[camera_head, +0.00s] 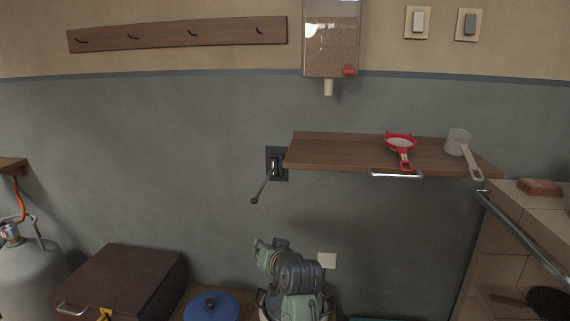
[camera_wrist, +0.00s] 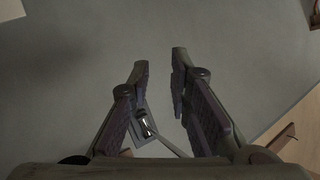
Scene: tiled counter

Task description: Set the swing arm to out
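The swing arm (camera_head: 261,188) is a thin dark rod with a rounded end. It slants down and left from a dark wall plate (camera_head: 284,164), just left of the wooden shelf. In the wrist view, the plate (camera_wrist: 139,137) shows beside the left finger, partly hidden. A pale rod (camera_wrist: 170,146), likely the swing arm, runs from it to the lower right behind the fingers. My gripper (camera_wrist: 159,61) is open, with nothing seen held between its fingertips. In the head view my arm rises at bottom centre, below the swing arm; the fingers are not clear there.
The wooden shelf (camera_head: 340,150) carries a red strainer (camera_head: 401,148) and a white scoop (camera_head: 459,143). A dispenser (camera_head: 331,45) hangs above. A brown box (camera_head: 122,279) and blue lid (camera_head: 211,305) sit low left. The wall left of the swing arm is bare.

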